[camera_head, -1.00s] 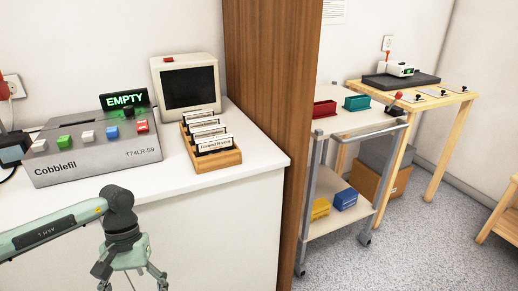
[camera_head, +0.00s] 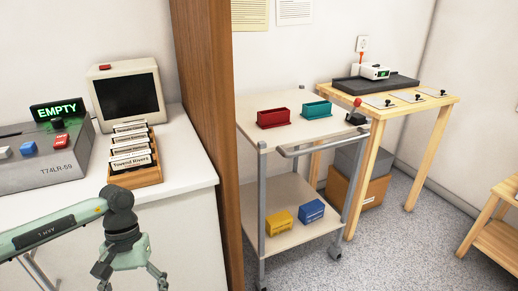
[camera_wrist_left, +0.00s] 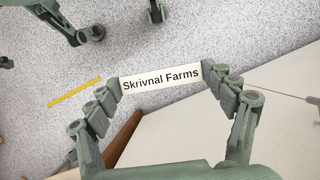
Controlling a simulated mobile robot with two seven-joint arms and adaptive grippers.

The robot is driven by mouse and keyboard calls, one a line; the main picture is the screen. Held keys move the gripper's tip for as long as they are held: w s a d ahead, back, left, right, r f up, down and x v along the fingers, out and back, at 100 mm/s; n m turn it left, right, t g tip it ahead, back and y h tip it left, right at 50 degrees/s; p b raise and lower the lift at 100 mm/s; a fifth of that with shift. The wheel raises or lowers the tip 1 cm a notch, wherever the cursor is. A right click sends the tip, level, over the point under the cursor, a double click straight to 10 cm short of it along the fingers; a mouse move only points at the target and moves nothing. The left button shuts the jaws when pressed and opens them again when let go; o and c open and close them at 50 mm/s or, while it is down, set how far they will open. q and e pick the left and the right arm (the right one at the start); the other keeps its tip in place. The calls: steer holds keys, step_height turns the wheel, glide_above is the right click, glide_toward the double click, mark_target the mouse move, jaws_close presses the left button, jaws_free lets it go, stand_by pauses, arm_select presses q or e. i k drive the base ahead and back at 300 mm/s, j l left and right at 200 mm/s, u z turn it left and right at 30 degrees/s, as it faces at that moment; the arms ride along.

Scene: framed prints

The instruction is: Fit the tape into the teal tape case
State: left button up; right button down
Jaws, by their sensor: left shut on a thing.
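The teal tape case (camera_head: 317,110) is a small box on the cart's top shelf, right of the red case (camera_head: 273,117). My left gripper (camera_head: 130,280) is low at the left in the head view, far from the teal case. In the left wrist view, its fingers are shut on the tape (camera_wrist_left: 160,78), a white piece lettered "Skrivnal Farms", held crosswise above the floor. The tape is not visible in the head view. The inside of the teal case is too small to make out. My right gripper is not identifiable.
The cart (camera_head: 262,183) has yellow (camera_head: 279,222) and blue (camera_head: 311,211) cases on its lower shelf. A brown panel (camera_head: 208,130) separates it from the white counter (camera_head: 190,175), which bears a labelled rack (camera_head: 150,177). A wooden table (camera_head: 434,107) stands behind the cart.

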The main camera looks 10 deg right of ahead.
mark_target(316, 114)
steer(key=i+l, duration=0.1)
steer(key=l, duration=0.5)
steer(key=i+l, duration=0.1)
steer(key=l, duration=1.05)
steer(key=i+l, duration=0.15)
steer(key=l, duration=0.45)
steer(key=i+l, duration=0.1)
steer(key=l, duration=0.5)
